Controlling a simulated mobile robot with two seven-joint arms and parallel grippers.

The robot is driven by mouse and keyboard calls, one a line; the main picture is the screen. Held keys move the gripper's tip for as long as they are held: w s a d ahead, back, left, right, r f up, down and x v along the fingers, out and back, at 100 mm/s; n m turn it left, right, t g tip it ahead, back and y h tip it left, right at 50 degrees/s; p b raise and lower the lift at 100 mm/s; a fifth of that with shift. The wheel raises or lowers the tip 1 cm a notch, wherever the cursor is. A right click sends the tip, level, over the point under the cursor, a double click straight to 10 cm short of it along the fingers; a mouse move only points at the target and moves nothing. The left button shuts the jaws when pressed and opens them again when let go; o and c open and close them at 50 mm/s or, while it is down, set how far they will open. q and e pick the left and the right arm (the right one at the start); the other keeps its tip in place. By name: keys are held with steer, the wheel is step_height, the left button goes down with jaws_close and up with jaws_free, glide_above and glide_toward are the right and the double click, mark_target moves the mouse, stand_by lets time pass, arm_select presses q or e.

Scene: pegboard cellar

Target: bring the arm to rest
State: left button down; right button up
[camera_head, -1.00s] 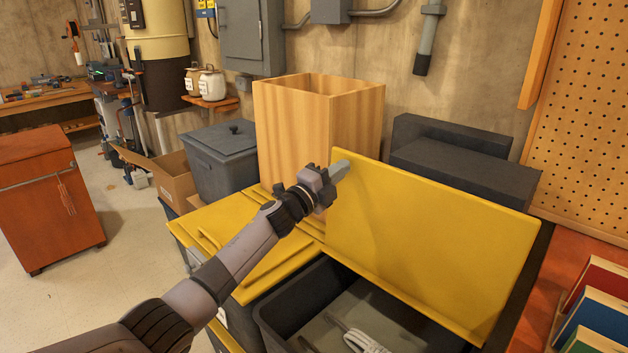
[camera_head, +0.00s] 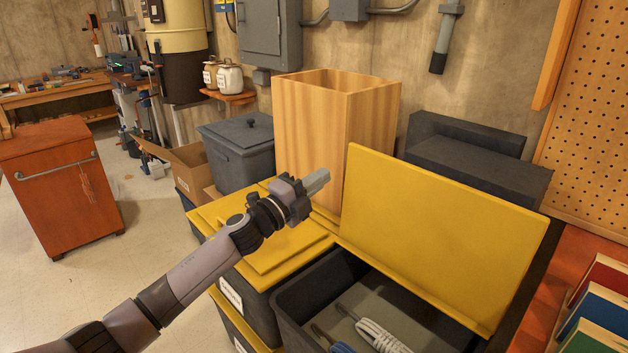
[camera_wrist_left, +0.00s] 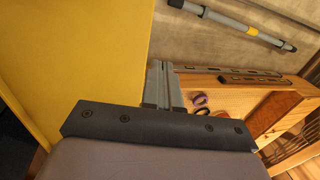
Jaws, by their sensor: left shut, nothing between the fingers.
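My left gripper (camera_head: 316,182) is shut and empty. In the head view it is in the air in front of the tall wooden box and to the left of the raised yellow lid (camera_head: 440,235). In the left wrist view its fingers (camera_wrist_left: 162,85) are together, with the yellow lid (camera_wrist_left: 70,60) filling the left side. My left arm reaches in from the lower left. My right gripper is not in view.
An open dark bin (camera_head: 300,315) holds a white cable bundle (camera_head: 380,335). A closed yellow lid (camera_head: 265,255) lies beside it. The tall wooden box (camera_head: 310,125) and black boxes (camera_head: 480,170) stand behind. Open floor (camera_head: 150,225) lies left, near a red cabinet (camera_head: 60,190).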

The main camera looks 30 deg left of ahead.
arm_select(q)
steer(key=s+d+f+n+g+y, duration=0.1)
steer(key=s+d+f+n+g, duration=0.1)
steer(key=s+f+n, duration=0.3)
steer(key=s+d+f+n+g+y, duration=0.2)
steer(key=s+f+n, duration=0.3)
steer(key=s+f, duration=0.7)
steer(key=s+d+f+n+g+y, duration=0.1)
steer(key=s+d+f+n+g, duration=0.1)
steer(key=s+f+n, duration=0.4)
steer(key=shift+s+d+f, duration=0.15)
steer(key=shift+s+f, duration=0.25)
steer(key=shift+f, duration=0.35)
steer(key=shift+s+d+f, duration=0.15)
steer(key=shift+s+f, duration=0.2)
steer(key=shift+f, duration=0.45)
steer(key=shift+s+d+f, duration=0.15)
steer(key=shift+s+f, duration=0.25)
steer(key=shift+f, duration=0.35)
steer(key=s+d+f+n+g, duration=0.1)
steer(key=s+f+n+g, duration=0.1)
steer(key=s, duration=0.7)
steer(key=shift+f+n+g+y, duration=0.4)
steer(key=shift+f+n, duration=0.4)
steer(key=shift+f, duration=0.1)
